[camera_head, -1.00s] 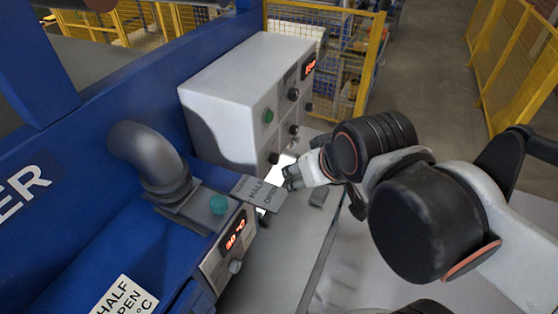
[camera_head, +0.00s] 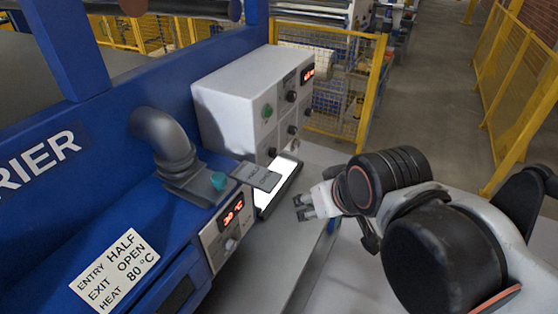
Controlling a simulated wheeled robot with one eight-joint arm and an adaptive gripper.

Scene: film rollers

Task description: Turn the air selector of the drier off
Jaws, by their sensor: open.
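The blue drier (camera_head: 110,190) fills the left side, with part of its lettering readable. Its small front panel (camera_head: 222,232) carries a red temperature display (camera_head: 233,213) and a grey knob (camera_head: 231,245) below it. A teal knob (camera_head: 218,180) stands on top beside the thick grey bent pipe (camera_head: 165,145). I cannot tell which knob is the air selector; no label for it is readable. My gripper (camera_head: 304,207) is open and empty, to the right of the panel and apart from it, its fingers pointing left.
A white control box (camera_head: 235,100) with several dark knobs and a green button stands behind. A grey lettered plate (camera_head: 256,176) and a lit screen (camera_head: 279,182) lie between it and the panel. A sign (camera_head: 115,270) reads entry half, exit open, heat 80 °C. Yellow fencing (camera_head: 365,105) stands beyond.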

